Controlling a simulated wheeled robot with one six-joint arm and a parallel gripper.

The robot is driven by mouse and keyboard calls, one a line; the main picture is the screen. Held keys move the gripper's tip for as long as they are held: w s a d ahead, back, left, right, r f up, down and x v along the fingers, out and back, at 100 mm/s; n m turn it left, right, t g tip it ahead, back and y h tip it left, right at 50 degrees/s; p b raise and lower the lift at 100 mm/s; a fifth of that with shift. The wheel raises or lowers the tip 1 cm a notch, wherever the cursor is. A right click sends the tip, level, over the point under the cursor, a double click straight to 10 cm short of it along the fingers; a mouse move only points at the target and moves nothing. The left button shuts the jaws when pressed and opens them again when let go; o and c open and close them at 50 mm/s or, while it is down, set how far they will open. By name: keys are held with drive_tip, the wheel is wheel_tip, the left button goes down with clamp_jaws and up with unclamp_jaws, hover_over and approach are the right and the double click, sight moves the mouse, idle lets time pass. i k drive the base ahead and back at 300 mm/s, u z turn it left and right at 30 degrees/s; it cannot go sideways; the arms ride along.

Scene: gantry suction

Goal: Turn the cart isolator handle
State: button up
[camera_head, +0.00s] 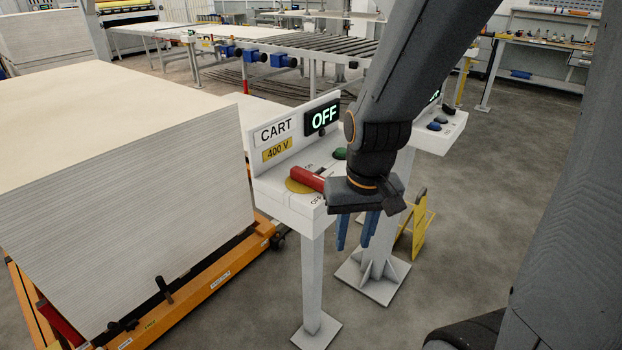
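The cart isolator (262,186) is a white console on a post, with a "CART" sign, a yellow "400 V" label and a lit display (322,117) reading OFF. Its red handle (307,179) sits on a yellow disc, between printed ON and OFF marks. The handle points right, toward the OFF mark. My gripper (354,246) is at the console's right front corner, its two blue fingers pointing down with a gap between them. It is open, with nothing seen between the fingers. My gripper's body hides part of the console's right side; whether it touches the handle cannot be told.
A tall stack of pale boards (120,185) on an orange cart (205,287) stands close on the left. A second console (440,130) with buttons stands behind my arm. A yellow stand (417,222) is at its foot. Open floor (480,200) lies to the right.

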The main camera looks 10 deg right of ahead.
sight(316, 181)
drive_tip(key=k, duration=1.1)
drive_tip(key=u, duration=0.75)
drive_tip(key=i, duration=1.55)
drive_tip(key=z, duration=0.25)
